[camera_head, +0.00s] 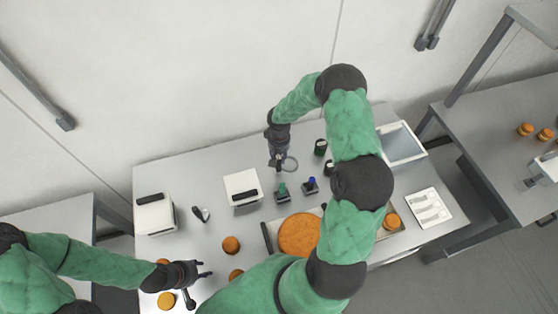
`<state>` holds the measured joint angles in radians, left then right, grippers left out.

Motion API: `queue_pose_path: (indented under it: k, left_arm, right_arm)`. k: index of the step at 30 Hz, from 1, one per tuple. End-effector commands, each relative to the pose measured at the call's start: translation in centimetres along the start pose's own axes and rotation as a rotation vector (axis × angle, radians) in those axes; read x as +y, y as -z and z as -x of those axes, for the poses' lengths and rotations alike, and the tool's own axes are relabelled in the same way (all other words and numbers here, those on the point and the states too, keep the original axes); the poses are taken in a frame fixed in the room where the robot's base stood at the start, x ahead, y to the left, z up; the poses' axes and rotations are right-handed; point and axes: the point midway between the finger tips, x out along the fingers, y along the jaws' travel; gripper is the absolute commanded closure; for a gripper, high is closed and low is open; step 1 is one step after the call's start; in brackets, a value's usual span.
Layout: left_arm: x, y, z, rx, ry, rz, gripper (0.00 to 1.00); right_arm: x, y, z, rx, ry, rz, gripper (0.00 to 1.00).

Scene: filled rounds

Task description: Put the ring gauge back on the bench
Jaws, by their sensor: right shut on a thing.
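The ring gauge (296,165), a thin grey ring, is in the jaws of my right gripper (279,161). The gripper reaches over the back middle of the grey bench (215,180) and is shut on the ring's left side. I cannot tell whether the ring touches the bench top. My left gripper (204,282) is open with its fingers apart near the front left of the bench, beside orange rounds. My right arm hides part of the bench's right half.
Orange rounds (231,245) and a large orange disc (299,233) occupy the front. Small green-topped (282,189) and blue-topped (311,183) items stand close before the ring. White boxes (242,187) are to the left, a white-rimmed tray (403,145) to the right.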

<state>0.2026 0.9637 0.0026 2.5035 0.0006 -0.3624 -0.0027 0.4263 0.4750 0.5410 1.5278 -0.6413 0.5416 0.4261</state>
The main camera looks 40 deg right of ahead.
Motion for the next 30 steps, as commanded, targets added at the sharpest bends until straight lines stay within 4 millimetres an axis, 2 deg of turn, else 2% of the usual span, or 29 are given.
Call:
queue_pose_path:
  k: [9, 22, 23, 24, 25, 30]
  left_arm:
    - [0.2, 0.0, 0.5, 0.000, 0.000, 0.000, 0.60]
    - [0.0, 0.0, -0.1, 0.000, 0.000, 0.000, 0.60]
    - [0.0, 0.0, 0.0, 0.000, 0.000, 0.000, 0.60]
    - [0.0, 0.0, 0.1, 0.000, 0.000, 0.000, 0.60]
    - [0.0, 0.0, 0.1, 0.000, 0.000, 0.000, 0.60]
    - [0.0, 0.0, 0.1, 0.000, 0.000, 0.000, 0.60]
  right_arm:
    - [0.0, 0.0, -3.5, 0.000, 0.000, 0.000, 1.00]
    - [0.0, 0.0, -4.0, 0.001, 0.000, 0.000, 1.00]
    - [0.0, 0.0, -3.9, 0.000, 0.000, 0.000, 0.63]
    - [0.0, 0.0, -3.9, 0.000, 0.000, 0.000, 0.52]
    - [0.0, 0.0, -3.9, 0.000, 0.000, 0.000, 0.48]
    - [0.0, 0.0, -3.9, 0.000, 0.000, 0.000, 0.48]
